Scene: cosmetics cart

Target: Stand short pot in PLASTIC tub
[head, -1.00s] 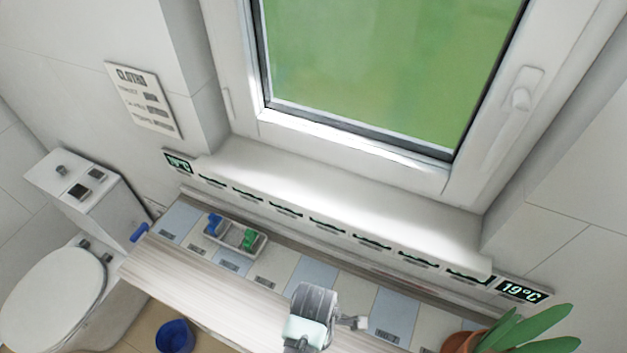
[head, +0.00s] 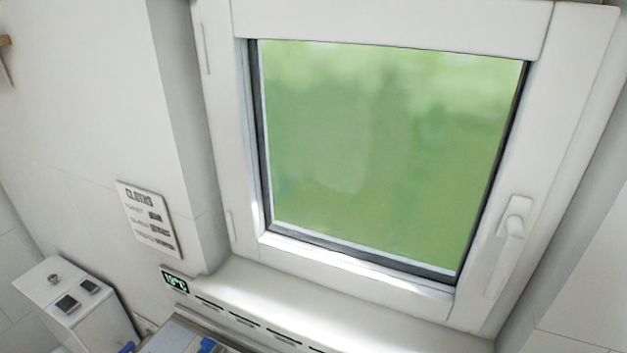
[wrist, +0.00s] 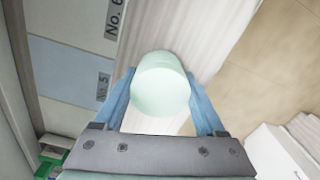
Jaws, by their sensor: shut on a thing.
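A short pale mint-green pot (wrist: 160,88) fills the middle of the wrist view, its round end facing the camera. My gripper (wrist: 160,75) is shut on it, with one blue finger on each side. The pot is over the pale wood-grain surface beside the numbered cells; its height above that surface is hard to tell. Neither the gripper nor the pot is in the head view. I cannot make out a tub marked PLASTIC in either current view.
Labels reading No. 6 (wrist: 115,18) and No. 5 (wrist: 103,88) mark cells on the left of the wrist view. A green item (wrist: 48,163) is at its lower left, a white box (wrist: 283,152) at lower right. The head view shows mostly the window (head: 370,160).

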